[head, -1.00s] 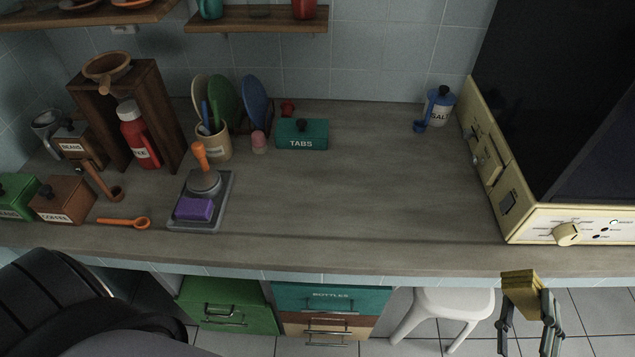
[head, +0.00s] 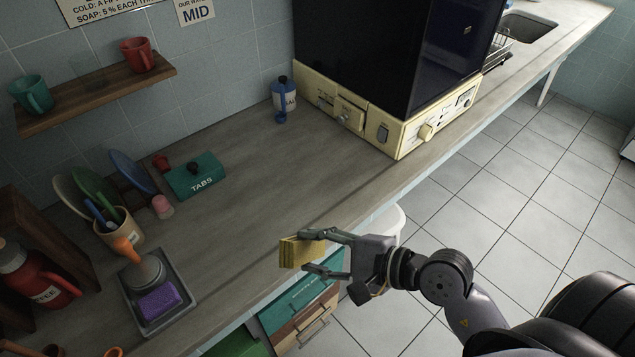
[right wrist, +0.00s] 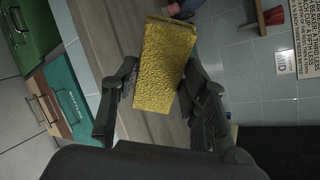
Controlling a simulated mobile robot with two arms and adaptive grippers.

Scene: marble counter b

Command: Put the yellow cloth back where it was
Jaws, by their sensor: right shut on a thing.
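The yellow cloth (head: 297,253) is a folded, thick pad. My right gripper (head: 318,254) is shut on it and holds it in the air at the counter's front edge, over or just in front of it; I cannot tell which. In the right wrist view the cloth (right wrist: 163,65) sits between the two dark fingers (right wrist: 160,103), and its textured face shows. My left gripper is out of view.
A grey tray (head: 183,318) with a purple sponge (head: 158,301) and an orange-handled brush (head: 143,265) is on the counter at left. A teal TABS box (head: 196,177) and a blue-white salt jar (head: 284,95) stand farther back. A cream machine (head: 400,125) is at right. The middle counter (head: 270,180) is clear.

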